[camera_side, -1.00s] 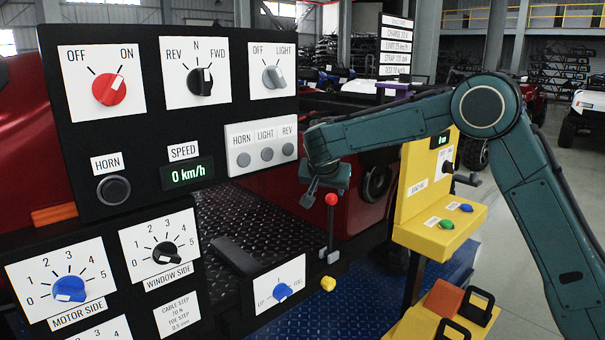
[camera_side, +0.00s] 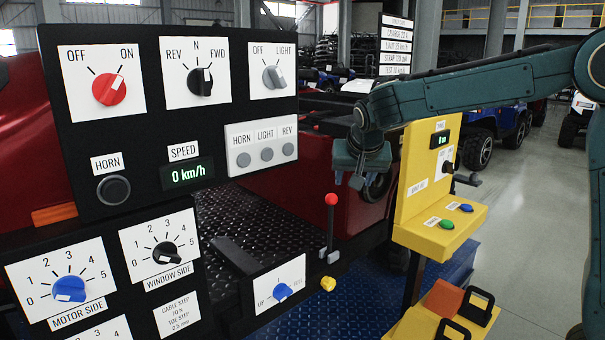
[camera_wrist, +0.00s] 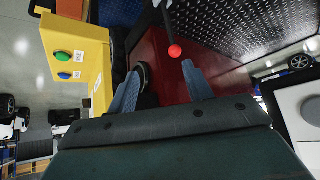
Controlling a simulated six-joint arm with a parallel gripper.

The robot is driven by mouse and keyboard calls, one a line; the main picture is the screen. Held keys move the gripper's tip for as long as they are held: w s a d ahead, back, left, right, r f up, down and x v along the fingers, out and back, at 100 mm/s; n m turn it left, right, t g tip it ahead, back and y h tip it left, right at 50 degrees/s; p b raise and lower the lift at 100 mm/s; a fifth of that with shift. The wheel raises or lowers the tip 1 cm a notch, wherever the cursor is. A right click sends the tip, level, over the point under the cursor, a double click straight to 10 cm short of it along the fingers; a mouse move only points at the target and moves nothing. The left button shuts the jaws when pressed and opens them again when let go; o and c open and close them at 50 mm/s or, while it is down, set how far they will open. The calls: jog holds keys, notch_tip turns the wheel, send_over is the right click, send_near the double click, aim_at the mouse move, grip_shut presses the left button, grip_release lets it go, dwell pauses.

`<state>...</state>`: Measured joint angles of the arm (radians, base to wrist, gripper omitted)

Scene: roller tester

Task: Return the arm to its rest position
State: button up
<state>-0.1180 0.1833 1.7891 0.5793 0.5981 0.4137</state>
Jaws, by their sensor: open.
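My gripper (camera_side: 357,181) hangs empty in the side view, left of the yellow box and above and right of the red-knobbed lever (camera_side: 331,200). In the wrist view its two blue-grey fingers (camera_wrist: 158,80) are spread apart with nothing between them. The lever's red ball (camera_wrist: 175,51) shows beyond the fingertips, apart from them. My forearm reaches in from the right edge of the side view.
The black control panel (camera_side: 142,137) with knobs fills the left side. The yellow box (camera_side: 408,205) with green and blue buttons stands close right of my gripper. A red machine body (camera_side: 290,196) is behind. Open floor (camera_side: 528,220) lies at right.

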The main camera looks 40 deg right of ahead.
jog(key=s+a+f+n+y, duration=0.1)
jog(key=s+a+n+y, duration=0.1)
jog(key=s, duration=1.3)
jog(key=s+a+f+n+y, duration=0.1)
jog(key=s+a+n+y, duration=0.2)
jog(key=s, duration=1.2)
jog(key=a+n, duration=0.1)
jog(key=n, duration=0.2)
jog(key=shift+s+a+n, duration=0.15)
jog(key=shift+a+n, duration=0.25)
